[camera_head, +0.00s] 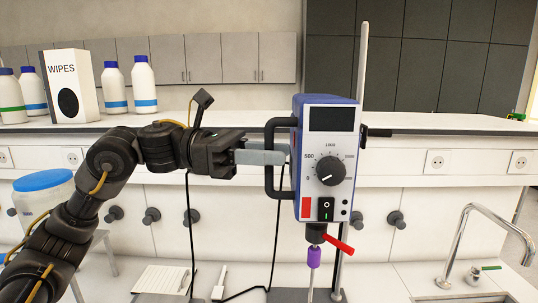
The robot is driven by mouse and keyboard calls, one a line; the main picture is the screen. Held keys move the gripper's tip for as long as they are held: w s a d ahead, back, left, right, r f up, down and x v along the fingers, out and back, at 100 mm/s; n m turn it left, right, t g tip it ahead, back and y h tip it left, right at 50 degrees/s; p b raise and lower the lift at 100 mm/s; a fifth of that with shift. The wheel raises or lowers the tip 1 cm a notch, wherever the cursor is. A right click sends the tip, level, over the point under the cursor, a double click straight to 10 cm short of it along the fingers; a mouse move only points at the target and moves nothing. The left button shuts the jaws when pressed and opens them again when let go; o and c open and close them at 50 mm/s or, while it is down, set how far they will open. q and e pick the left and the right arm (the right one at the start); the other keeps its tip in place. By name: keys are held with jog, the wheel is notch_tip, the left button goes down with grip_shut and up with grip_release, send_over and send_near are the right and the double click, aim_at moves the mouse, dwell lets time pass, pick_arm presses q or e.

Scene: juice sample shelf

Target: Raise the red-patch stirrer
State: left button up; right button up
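The stirrer (325,120) is a blue and grey box with a dial, a dark display and a red patch (306,207) low on its front left. It is mounted upright beside a tall metal rod (362,60). A black bracket handle (269,184) sticks out on its left side. My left gripper (270,155) reaches in from the left, its pale fingers at the upper middle of the handle bar. The near finger covers part of the bar. Whether the fingers press on it is hard to see. My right gripper is out of view.
A red lever (338,245) and a purple piece (314,257) are under the stirrer. A black clamp knob (379,132) is on its right. A notepad (162,279) lies below; a sink faucet (470,225) stands right. A wipes box (68,85) and bottles are on the back shelf.

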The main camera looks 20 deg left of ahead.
pick_arm(q)
jog(key=shift+f, duration=0.1)
jog(key=shift+a+f, duration=0.1)
jog(key=shift+a, duration=0.15)
jog(key=a+b, duration=0.4)
jog(key=a, duration=0.6)
jog(key=shift+s+a, duration=0.15)
jog(key=shift+s, duration=0.15)
jog(key=shift+r, duration=0.25)
